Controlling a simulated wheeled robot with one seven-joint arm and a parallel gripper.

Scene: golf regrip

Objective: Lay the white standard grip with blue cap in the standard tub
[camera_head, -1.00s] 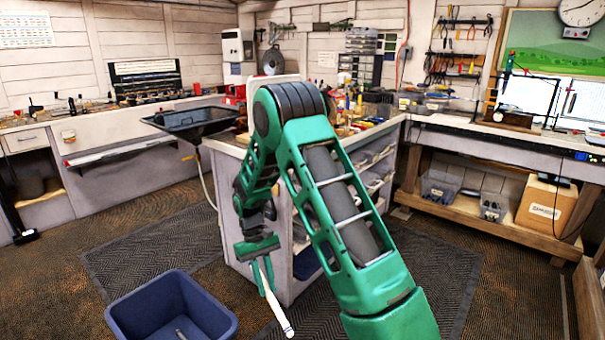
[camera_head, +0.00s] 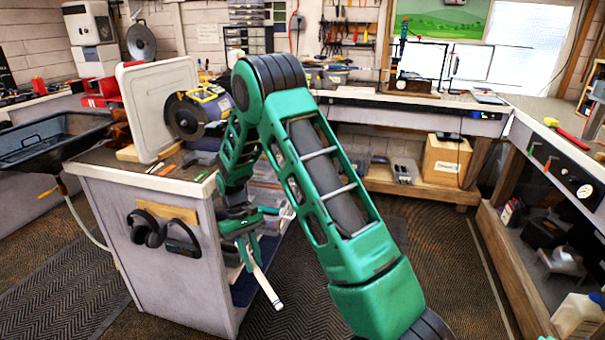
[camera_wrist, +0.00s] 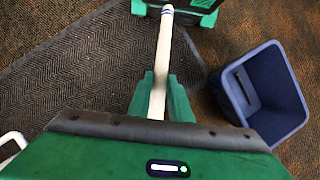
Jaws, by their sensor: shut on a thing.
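The white grip (camera_head: 266,287) hangs tilted from my gripper (camera_head: 249,252) in the head view, beside the bench cabinet and above the floor. In the wrist view my gripper (camera_wrist: 159,88) is shut around the white grip (camera_wrist: 163,45), which points away from the palm. Thin dark bluish bands show near its far end; a blue cap is not clear. A blue tub (camera_wrist: 288,128) stands on the floor right of the gripper in the wrist view. A grey, elongated thing lies in it. The tub is out of the head view, and I see no label on it.
The bench cabinet (camera_head: 165,262) with hanging ear defenders (camera_head: 143,228) stands close on the left. A black tray (camera_head: 50,140) juts out beyond it. A wooden workbench (camera_head: 425,198) with a cardboard box (camera_head: 446,160) is behind; another bench (camera_head: 560,170) is at right. Floor between is open.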

